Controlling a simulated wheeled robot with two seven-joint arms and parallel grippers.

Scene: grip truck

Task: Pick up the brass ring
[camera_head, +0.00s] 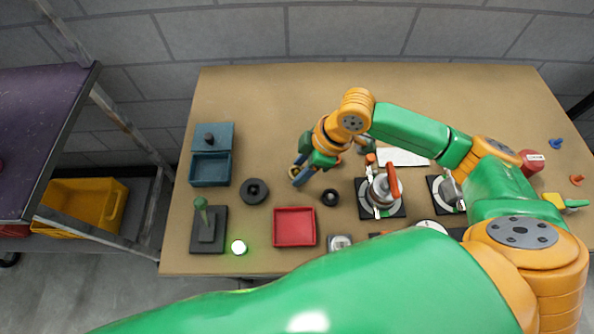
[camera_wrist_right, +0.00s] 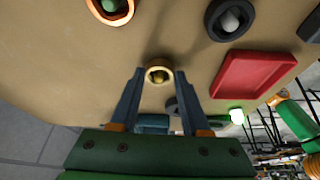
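The brass ring (camera_wrist_right: 158,72) lies on the tan table in the right wrist view, its hole facing the camera, with something gold showing inside it. My right gripper (camera_wrist_right: 160,74) is open, its two dark blue-grey fingers on either side of the ring in the picture. I see no contact between fingers and ring, and the height gap is hard to judge. In the head view my right gripper (camera_head: 300,172) points down-left over the middle of the table and largely hides the ring. My left gripper is not in view.
Left are a dark disc (camera_head: 255,191), a teal box (camera_head: 211,168), a green lever (camera_head: 204,222) and a glowing button (camera_head: 238,247). A copper ring (camera_wrist_right: 110,12) is close.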

